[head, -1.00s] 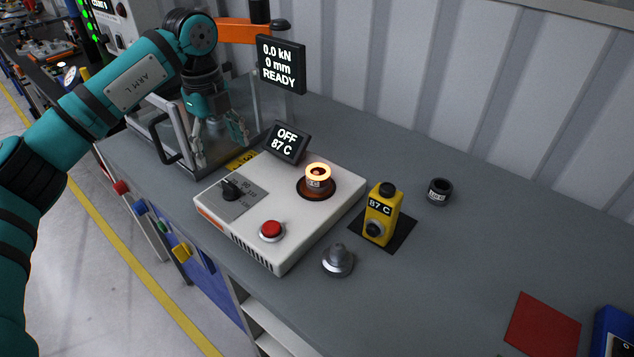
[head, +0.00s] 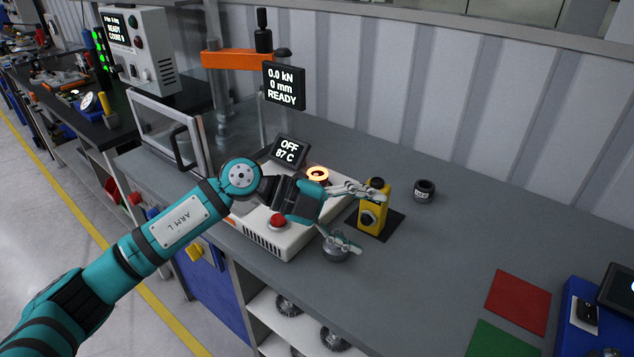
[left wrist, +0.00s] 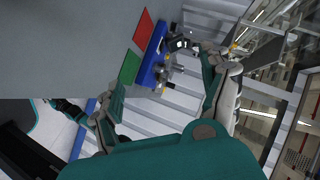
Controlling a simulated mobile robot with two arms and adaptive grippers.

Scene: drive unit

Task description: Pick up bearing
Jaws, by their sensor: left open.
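A glowing orange ring, which looks like the bearing (head: 317,174), sits on the white induction heater (head: 262,240) in the head view. One finger reaches in front of the yellow meter (head: 374,222); the other partly covers the grey metal knob-like piece (head: 336,250). In the left wrist view the spread fingers (left wrist: 165,105) have nothing between them; the bearing is not seen there. My right gripper is not in view.
A dark labelled ring (head: 424,192) stands on the bench behind the meter. A red mat (head: 518,302), a green mat (head: 505,340) and a blue tray (head: 580,330) lie at the right. The press with an orange arm (head: 235,58) stands behind. The bench middle right is clear.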

